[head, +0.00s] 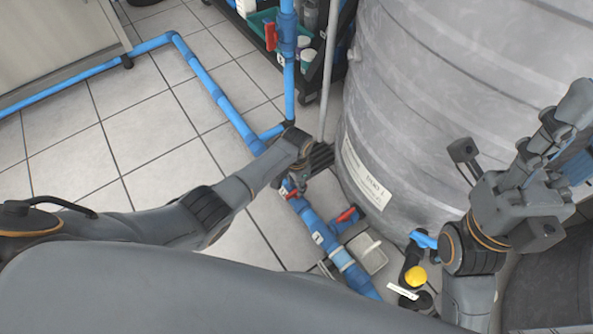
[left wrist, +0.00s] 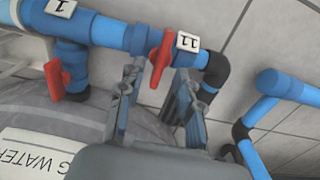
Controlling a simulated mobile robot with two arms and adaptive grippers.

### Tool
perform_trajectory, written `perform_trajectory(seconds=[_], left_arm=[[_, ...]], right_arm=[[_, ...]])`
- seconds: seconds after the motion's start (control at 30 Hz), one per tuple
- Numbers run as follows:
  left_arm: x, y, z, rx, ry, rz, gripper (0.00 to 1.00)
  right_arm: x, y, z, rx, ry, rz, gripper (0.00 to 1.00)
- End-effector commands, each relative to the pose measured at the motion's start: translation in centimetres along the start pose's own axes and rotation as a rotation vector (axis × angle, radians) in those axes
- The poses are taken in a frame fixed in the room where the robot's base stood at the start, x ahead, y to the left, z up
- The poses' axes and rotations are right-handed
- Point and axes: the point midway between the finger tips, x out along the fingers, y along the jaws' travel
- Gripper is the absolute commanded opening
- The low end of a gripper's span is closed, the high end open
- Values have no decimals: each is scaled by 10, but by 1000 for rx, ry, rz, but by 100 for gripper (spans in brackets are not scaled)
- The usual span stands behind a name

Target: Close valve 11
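Valve 11, with a red handle (left wrist: 160,58) and a white "11" tag (left wrist: 187,41), sits on a blue pipe in the left wrist view. Its handle lies across the pipe's line in that picture. My left gripper (left wrist: 158,97) is open, with one finger on each side of the handle's lower end; I cannot tell whether they touch it. In the head view my left gripper (head: 303,178) is over the blue pipe beside the tank and partly hides a red handle (head: 291,193). My right gripper (head: 518,195) is raised at the right; its finger opening is unclear.
A valve tagged 1 has a red handle (left wrist: 53,78) close by. A large grey tank (head: 440,110) stands beside the pipes. Another red-handled valve (head: 347,214), a white container (head: 370,255) and a yellow cap (head: 415,276) are nearby. Tiled floor (head: 130,140) lies open at left.

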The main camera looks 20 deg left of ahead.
Motion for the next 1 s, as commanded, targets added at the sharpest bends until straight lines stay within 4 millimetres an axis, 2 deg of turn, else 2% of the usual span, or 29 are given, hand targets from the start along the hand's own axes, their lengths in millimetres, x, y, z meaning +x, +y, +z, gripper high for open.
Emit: perform_trajectory(seconds=[0.2,0.43,0.6,1.0], left_arm=[[-39,-1,-1,0,4,-2,35],[-71,-1,-1,0,3,-2,35],[-79,0,0,0,1,-1,35],[-80,0,0,0,1,-1,35]], right_arm=[[0,0,0,0,-1,0,40],[0,0,0,0,-1,0,40],[0,0,0,0,-1,0,40],[0,0,0,1,-2,0,40]])
